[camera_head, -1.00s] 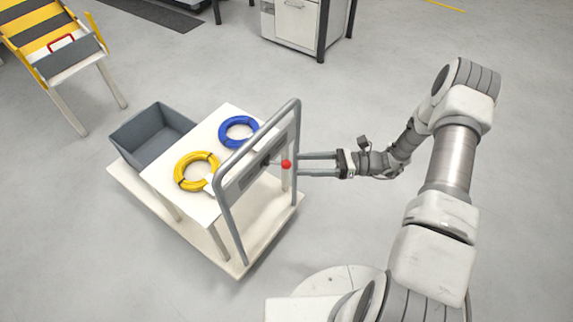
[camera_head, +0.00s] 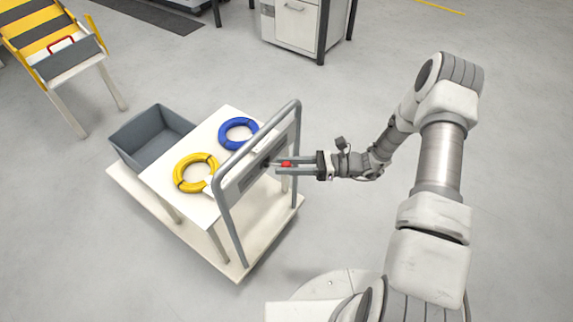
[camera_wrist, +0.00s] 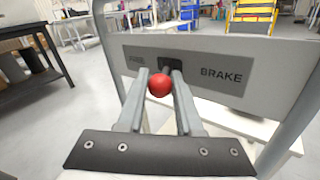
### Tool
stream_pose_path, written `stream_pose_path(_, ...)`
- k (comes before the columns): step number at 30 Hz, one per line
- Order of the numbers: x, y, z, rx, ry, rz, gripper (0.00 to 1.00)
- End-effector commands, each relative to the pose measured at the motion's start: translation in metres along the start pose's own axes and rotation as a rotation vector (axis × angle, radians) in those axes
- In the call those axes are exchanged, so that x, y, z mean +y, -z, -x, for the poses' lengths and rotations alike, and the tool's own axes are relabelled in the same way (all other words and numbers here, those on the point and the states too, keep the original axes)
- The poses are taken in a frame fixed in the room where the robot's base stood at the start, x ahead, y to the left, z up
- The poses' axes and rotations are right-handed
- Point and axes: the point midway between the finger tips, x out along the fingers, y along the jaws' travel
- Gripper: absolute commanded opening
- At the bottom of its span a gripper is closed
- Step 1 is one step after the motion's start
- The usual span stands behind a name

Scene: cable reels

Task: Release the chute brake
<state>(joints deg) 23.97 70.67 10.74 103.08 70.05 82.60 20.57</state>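The chute brake is a lever with a red ball knob (camera_wrist: 160,85) on a grey panel (camera_wrist: 260,65) marked "BRAKE" on its right side; the lettering on the left side is too faint to read surely. The knob also shows in the head view (camera_head: 286,164). My gripper (camera_wrist: 158,88) is open, with one finger on each side of the knob. In the head view my gripper (camera_head: 283,166) reaches in from the right, level with the knob. I cannot tell whether either finger touches it. The lever's shaft is mostly hidden behind the knob.
The panel sits in the cart's tubular handle (camera_head: 230,210). The cart carries a yellow cable reel (camera_head: 183,186), a blue cable reel (camera_head: 222,131) and a grey bin (camera_head: 118,140). A yellow-striped chute (camera_head: 45,28) stands at the upper left. The floor around the cart is clear.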

Motion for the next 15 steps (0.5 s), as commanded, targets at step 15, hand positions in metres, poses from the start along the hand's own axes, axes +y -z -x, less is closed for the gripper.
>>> stream_pose_path(15,0.0033,-0.0014,0.0002,-0.011,0.048,-0.003,0.00)
